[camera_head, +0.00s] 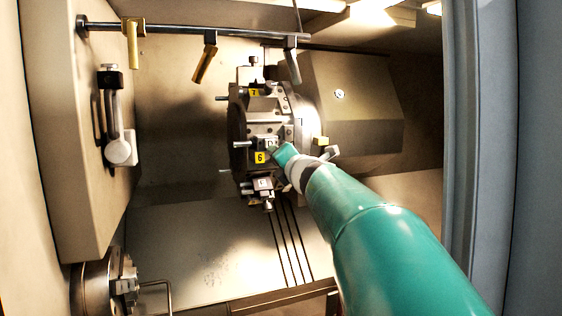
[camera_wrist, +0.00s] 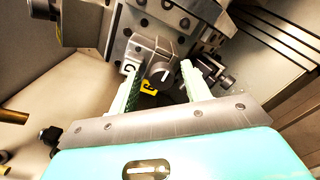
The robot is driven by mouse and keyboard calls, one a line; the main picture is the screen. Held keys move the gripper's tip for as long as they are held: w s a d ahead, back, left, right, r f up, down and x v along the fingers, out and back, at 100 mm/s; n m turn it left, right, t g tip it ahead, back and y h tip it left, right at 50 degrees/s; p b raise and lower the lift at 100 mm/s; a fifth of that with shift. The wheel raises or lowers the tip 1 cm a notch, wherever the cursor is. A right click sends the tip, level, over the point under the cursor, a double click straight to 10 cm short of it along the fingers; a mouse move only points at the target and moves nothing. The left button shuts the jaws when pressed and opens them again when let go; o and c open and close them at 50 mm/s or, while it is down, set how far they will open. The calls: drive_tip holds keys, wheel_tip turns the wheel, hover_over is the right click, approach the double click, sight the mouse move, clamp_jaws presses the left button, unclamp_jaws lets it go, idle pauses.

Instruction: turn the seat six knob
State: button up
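The turret (camera_head: 238,120) stands mid-picture in the head view, with yellow number tags on its seats. The tag reading 6 (camera_head: 260,157) marks seat six, just left of my gripper (camera_head: 281,152). In the wrist view a yellow tag (camera_wrist: 149,87) shows beside a round grey knob (camera_wrist: 161,76) with a pale line on its face. My gripper (camera_wrist: 160,70) is open, its two pale fingers apart, one on each side of the knob in the picture. I cannot tell whether either finger touches it. In the head view my arm hides the knob.
A tag reading 7 (camera_head: 254,92) marks the seat above. Another tool block (camera_head: 262,185) juts out below seat six. A rail (camera_head: 180,29) with hanging nozzles crosses the top. A chuck (camera_head: 92,290) is at lower left. A blue-grey door edge (camera_head: 480,150) stands right of my arm.

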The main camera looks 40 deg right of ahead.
idle(0.3)
drive_tip(key=v, duration=1.3)
drive_tip(key=shift+s, duration=0.3)
drive_tip(key=shift+a+f, duration=0.15)
drive_tip(key=s+a+f+n+g+y, duration=0.1)
drive_tip(key=a+f+n+g+y, duration=0.25)
drive_tip(key=a+f+n, duration=0.6)
drive_tip(key=s+a+f+n+g+y, duration=0.2)
drive_tip(key=a+f+n+y, duration=0.25)
drive_tip(key=a+n, duration=1)
drive_tip(key=s+f+n+g+h, duration=0.1)
drive_tip(key=s+f+n+g, duration=0.2)
drive_tip(key=n, duration=0.9)
drive_tip(key=s+f+n+g+h, duration=0.2)
drive_tip(key=s+f+n, duration=0.6)
drive_tip(key=f+n, duration=0.4)
drive_tip(key=shift+s+a+f+n+g+h, duration=0.15)
drive_tip(key=shift+s+f+n+g+h, duration=0.2)
drive_tip(key=shift+n+g, duration=0.3)
